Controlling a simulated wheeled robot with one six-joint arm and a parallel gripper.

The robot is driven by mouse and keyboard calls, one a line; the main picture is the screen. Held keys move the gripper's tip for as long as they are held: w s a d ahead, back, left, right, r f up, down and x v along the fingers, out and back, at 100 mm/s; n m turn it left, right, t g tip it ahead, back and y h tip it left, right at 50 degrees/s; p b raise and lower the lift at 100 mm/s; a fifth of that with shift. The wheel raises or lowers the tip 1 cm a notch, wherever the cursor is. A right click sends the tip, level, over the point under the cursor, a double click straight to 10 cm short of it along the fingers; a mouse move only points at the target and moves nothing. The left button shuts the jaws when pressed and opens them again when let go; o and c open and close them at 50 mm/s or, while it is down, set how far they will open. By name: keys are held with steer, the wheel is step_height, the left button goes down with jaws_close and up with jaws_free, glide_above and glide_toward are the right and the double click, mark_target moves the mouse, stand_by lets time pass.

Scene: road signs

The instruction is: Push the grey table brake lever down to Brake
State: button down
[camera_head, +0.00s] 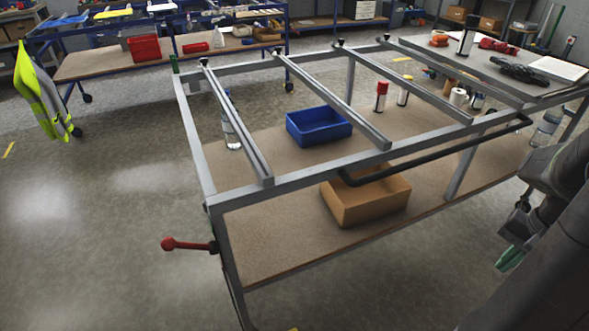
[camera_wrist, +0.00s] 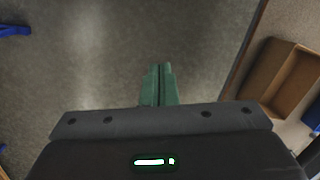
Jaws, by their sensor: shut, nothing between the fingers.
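The grey table (camera_head: 278,192) is a metal frame with cross rails above a wooden lower shelf. The lever sticks out to the left, roughly level, from the front left leg in the head view. My gripper (camera_head: 508,259) is at the right edge of the head view, well to the right of the lever. In the wrist view its green fingers (camera_wrist: 159,72) are together with nothing between them, above bare floor. The lever is not clearly visible in the wrist view.
A black bar (camera_head: 435,157) runs along the table's front. The lower shelf holds a blue bin (camera_head: 319,126), a cardboard box (camera_head: 366,198), bottles and cans. A blue workbench (camera_head: 130,62) with a hi-vis vest (camera_head: 38,92) stands behind. The floor left of the lever is clear.

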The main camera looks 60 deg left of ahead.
steer(key=w+a+r+p, duration=0.2)
steer(key=a+r+p, duration=0.1)
steer(key=a, duration=0.2)
steer(key=w+a+r+n+g+p, duration=0.1)
steer(key=w+a+r+p, duration=0.1)
steer(key=a, duration=0.4)
steer(key=w+a+r+y+p, duration=0.1)
steer(key=w+a+r+p, duration=0.2)
steer(key=a+r+p, duration=0.2)
steer(key=shift+a+n, duration=0.3)
steer(key=shift+a, duration=0.15)
